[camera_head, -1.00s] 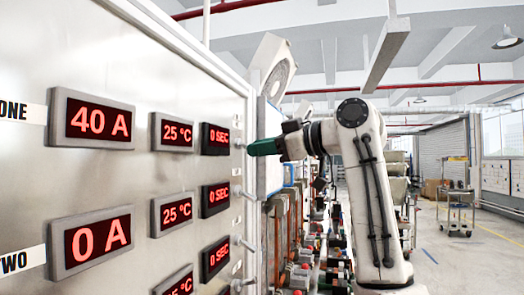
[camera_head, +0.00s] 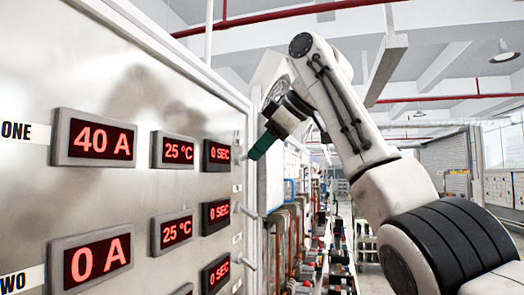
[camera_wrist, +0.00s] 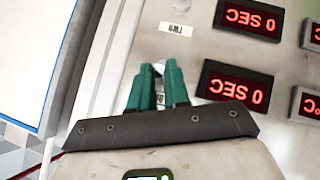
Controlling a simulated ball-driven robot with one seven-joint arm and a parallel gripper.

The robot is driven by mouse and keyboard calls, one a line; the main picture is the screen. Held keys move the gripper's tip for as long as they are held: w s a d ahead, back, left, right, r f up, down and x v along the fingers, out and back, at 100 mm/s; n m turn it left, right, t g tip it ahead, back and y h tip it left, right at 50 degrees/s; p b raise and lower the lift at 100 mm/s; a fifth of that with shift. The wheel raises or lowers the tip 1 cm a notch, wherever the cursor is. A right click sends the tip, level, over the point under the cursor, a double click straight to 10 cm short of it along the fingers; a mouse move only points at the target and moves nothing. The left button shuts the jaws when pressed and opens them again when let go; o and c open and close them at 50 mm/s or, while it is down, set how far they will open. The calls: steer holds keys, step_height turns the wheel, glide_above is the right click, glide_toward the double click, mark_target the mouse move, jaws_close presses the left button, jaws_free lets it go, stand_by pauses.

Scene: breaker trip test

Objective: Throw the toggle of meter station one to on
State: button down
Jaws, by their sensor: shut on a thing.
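The station one row, labelled ONE, has a large display (camera_head: 94,138) reading 40 A, a 25 °C display (camera_head: 173,150) and a 0 SEC display (camera_head: 216,156). My gripper (camera_head: 257,151), with green fingers, is at the panel's right edge beside that row, tilted down toward the left. In the wrist view, my gripper (camera_wrist: 156,80) is shut on the station one toggle (camera_wrist: 159,68), whose pale metal tip shows between the fingertips. The fingers hide most of the toggle, so its exact angle is hard to tell.
The station two row below has a 0 A display (camera_head: 97,257), and its silver toggle (camera_head: 248,212) sticks out beneath my gripper. Another toggle (camera_head: 247,263) stands lower. A shelf of tools and parts (camera_head: 310,245) lies right of the panel.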

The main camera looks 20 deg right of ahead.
steer(key=shift+w+a+r+g+h, duration=0.15)
steer(key=shift+a+r+g+h, duration=0.15)
steer(key=shift+g+h, duration=0.3)
stand_by(0.9)
steer(key=c, duration=1.1)
jaws_free()
steer(key=shift+r, duration=0.1)
